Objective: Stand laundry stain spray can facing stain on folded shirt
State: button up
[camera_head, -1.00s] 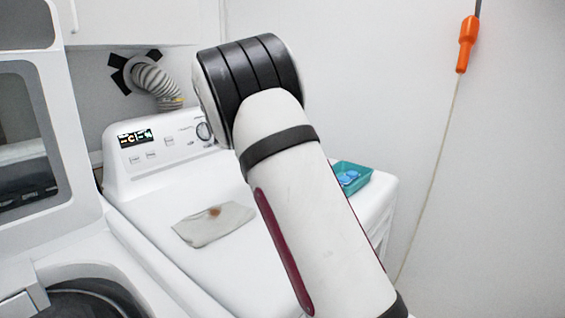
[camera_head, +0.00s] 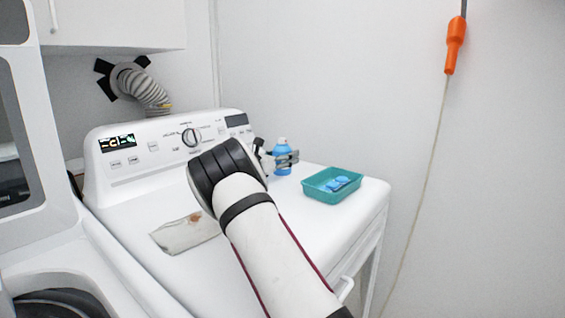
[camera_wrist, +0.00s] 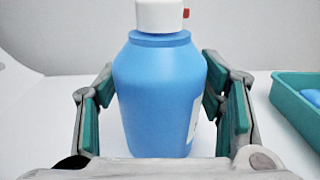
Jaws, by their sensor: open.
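The blue spray can (camera_head: 282,160) with a white cap stands upright at the back right of the white washer top. In the wrist view the can (camera_wrist: 158,95) stands between the two fingers, with a gap visible on the right side; a bit of red shows at its cap and a white label edge on its right. My gripper (camera_wrist: 165,115) is open around the can; in the head view the gripper (camera_head: 281,158) is partly hidden behind my arm. The folded shirt (camera_head: 178,236) lies at the front left of the top, its brownish stain (camera_head: 195,217) near its back right edge.
A teal tray (camera_head: 318,193) holding blue items stands right of the can; its edge also shows in the wrist view (camera_wrist: 290,104). The washer's control panel (camera_head: 150,145) rises behind. An orange plug-like thing (camera_head: 455,45) hangs on a cord at right.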

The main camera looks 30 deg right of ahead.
jog(key=shift+x, duration=1.2)
grip_shut()
